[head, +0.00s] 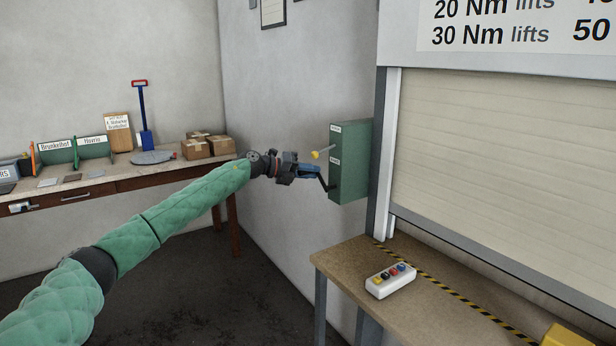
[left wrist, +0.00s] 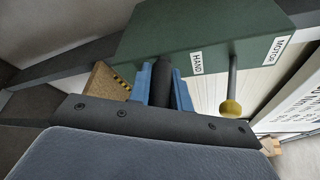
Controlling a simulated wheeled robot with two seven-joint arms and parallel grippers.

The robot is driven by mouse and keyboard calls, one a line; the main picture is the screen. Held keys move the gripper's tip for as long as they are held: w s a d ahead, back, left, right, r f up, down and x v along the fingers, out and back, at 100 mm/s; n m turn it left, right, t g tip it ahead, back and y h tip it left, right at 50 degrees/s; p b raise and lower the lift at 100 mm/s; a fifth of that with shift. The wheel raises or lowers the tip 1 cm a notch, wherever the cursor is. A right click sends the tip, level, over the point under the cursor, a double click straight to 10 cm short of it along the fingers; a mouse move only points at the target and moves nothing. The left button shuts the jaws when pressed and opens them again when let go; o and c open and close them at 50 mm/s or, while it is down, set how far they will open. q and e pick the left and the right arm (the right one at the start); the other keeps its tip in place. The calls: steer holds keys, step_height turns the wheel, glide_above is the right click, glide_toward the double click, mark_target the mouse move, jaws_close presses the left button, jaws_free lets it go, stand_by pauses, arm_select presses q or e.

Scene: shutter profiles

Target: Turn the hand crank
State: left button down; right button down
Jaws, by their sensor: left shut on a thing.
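The green gearbox (head: 350,165) is fixed to the wall left of the shutter; its underside (left wrist: 200,30) fills the top of the left wrist view. The hand crank (head: 326,184) sticks out from its front as a dark arm. My left gripper (head: 312,172) is shut on the crank's dark grip (left wrist: 162,85), which stands between the blue fingers. A lever with a yellow knob (head: 316,155) juts out above the gripper; in the left wrist view the knob (left wrist: 231,108) is right of the fingers, near labels HAND and MOTOR. My right gripper is out of view.
The cream roller shutter (head: 490,180) fills the opening at right. A brown counter (head: 350,255) below it carries a button box (head: 390,281) and a striped line. A workbench (head: 130,183) with boxes (head: 208,145) stands at left. Floor between is clear.

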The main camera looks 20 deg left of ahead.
arm_select(q)
steer(key=shift+s+d+r+m+t+y, duration=0.15)
steer(key=shift+s+d+r+m+y, duration=0.15)
steer(key=shift+s+d+m+y, duration=0.4)
steer(key=shift+s+d+r+m+t+y, duration=0.25)
steer(key=shift+d+m, duration=0.25)
steer(key=shift+m, duration=0.55)
steer(key=shift+s+d+r+m+t+y, duration=0.1)
steer(key=shift+s+d+r+m+y, duration=0.25)
steer(key=shift+d+m+y, duration=0.4)
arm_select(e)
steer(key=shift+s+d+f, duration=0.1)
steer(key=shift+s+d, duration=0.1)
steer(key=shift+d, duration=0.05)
arm_select(q)
steer(key=shift+f, duration=0.2)
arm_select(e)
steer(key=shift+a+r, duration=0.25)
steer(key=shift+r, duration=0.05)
arm_select(q)
steer(key=c, duration=1.5)
jaws_free()
steer(key=shift+s, duration=0.1)
steer(key=shift+o, duration=1)
steer(key=shift+a+r, duration=0.1)
steer(key=shift+r, duration=0.15)
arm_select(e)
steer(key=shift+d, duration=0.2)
